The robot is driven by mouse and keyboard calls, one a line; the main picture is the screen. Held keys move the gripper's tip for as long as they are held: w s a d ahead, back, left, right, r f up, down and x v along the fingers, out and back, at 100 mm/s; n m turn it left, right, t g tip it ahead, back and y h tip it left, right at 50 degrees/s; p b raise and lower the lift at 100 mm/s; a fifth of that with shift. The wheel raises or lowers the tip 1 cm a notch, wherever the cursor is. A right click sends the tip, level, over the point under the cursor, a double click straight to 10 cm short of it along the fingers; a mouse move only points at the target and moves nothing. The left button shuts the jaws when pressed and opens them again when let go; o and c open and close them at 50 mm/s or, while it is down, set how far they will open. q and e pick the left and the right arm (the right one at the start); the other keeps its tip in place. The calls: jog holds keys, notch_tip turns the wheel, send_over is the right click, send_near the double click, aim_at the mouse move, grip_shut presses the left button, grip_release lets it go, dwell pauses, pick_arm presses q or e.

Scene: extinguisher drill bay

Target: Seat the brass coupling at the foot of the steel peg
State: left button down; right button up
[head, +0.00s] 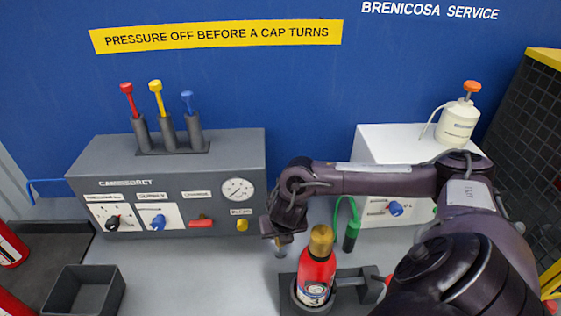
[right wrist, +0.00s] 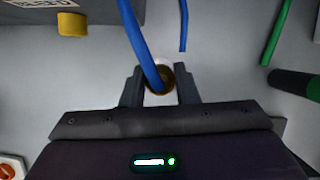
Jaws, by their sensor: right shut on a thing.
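My right gripper (head: 281,238) reaches in from the right in the head view, low over the bench beside the red extinguisher. It is shut on a small round brass piece (right wrist: 168,80), apparently the coupling, seen between the fingers in the right wrist view (right wrist: 160,92). A blue hose (right wrist: 136,35) crosses in front of the brass piece and hides part of it. A small greyish upright piece (head: 281,252) shows just below the jaws in the head view. I cannot tell whether it is the steel peg, or whether the coupling touches it. My left gripper is not in view.
A red extinguisher (head: 315,275) with a brass top stands in a dark holder just right of the gripper. A grey gauge panel (head: 180,160) stands behind. A green hose (head: 338,212) hangs near a white box (head: 385,140). An empty tray (head: 65,290) sits front left.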

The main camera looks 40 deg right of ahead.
jog(key=shift+f+b, duration=1.7)
jog(key=shift+f, duration=0.4)
jog(key=o, duration=1.1)
jog(key=shift+o, duration=0.2)
jog(key=v, duration=0.7)
jog(key=shift+r, duration=0.35)
jog(key=shift+s+a, duration=0.1)
jog(key=shift+a, duration=0.05)
